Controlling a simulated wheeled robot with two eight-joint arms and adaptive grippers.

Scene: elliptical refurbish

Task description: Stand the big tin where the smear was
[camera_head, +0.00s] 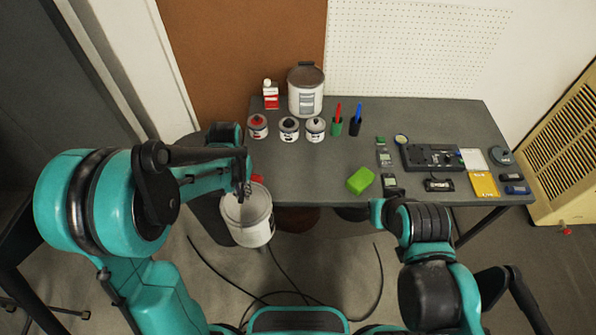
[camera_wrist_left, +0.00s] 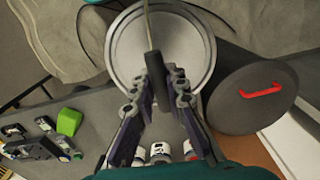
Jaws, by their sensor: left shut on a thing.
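A big white tin (camera_head: 254,232) with a pale grey top hangs in front of the table's front left edge, over the floor side. My left gripper (camera_head: 245,188) is shut on the dark grip of its wire handle, above the tin. The left wrist view shows the tin's round top (camera_wrist_left: 125,55) and the gripper (camera_wrist_left: 160,85) closed around the handle grip (camera_wrist_left: 154,66). Another big tin (camera_head: 306,104) with a dark lid stands at the back of the grey table (camera_head: 300,178). I see no smear on the tabletop. My right gripper does not show; only right arm links do.
Three small tins (camera_head: 289,130), a red-and-white bottle (camera_head: 271,97) and red and blue pens in holders stand at the back. A green sponge (camera_head: 361,180) lies near the front edge. Electronics (camera_head: 432,157) fill the right.

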